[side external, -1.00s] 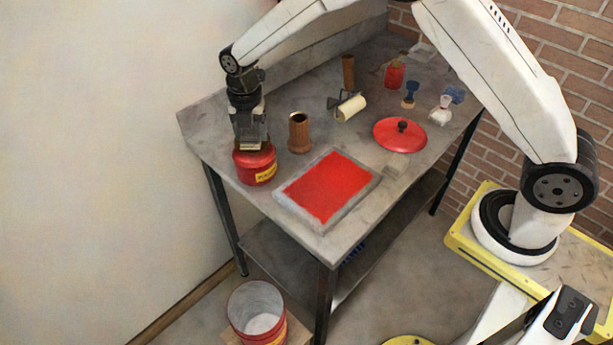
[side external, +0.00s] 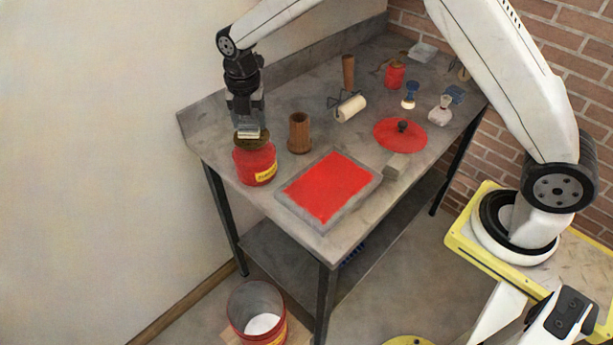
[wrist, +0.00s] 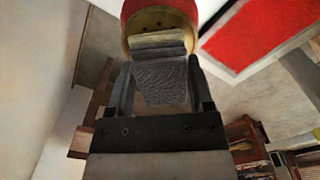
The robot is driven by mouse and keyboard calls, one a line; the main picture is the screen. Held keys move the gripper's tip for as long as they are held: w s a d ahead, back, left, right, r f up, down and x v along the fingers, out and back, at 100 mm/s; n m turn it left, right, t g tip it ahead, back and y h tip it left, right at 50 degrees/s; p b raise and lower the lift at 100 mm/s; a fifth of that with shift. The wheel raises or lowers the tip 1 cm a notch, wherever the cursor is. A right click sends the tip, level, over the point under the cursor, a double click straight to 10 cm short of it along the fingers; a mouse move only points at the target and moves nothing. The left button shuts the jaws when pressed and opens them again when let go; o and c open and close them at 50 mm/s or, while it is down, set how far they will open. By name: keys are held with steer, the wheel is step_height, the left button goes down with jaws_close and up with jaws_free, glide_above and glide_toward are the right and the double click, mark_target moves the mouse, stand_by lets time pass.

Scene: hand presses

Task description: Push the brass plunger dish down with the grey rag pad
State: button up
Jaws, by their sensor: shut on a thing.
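The red can (side external: 258,168) with a yellow label stands upright at the left corner of the bench. Its brass plunger dish (side external: 262,144) sits on top, raised above the can's body. My gripper (side external: 247,121) points down over the dish, shut on the grey rag pad (side external: 249,134). The pad's lower end is at the dish; I cannot tell whether they touch. In the wrist view the folded pad (wrist: 160,82) is between the fingers and overlaps the brass dish (wrist: 150,20), hiding part of it.
A red ink pad in a grey tray (side external: 290,205) lies close to the right of the can. A brown wooden cylinder (side external: 299,133) stands just behind. A roller (side external: 350,107), a red lid (side external: 395,137) and a grey block (side external: 397,166) are farther right. A bucket (side external: 255,318) is on the floor.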

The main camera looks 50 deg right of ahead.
steer(key=shift+r, duration=1.8)
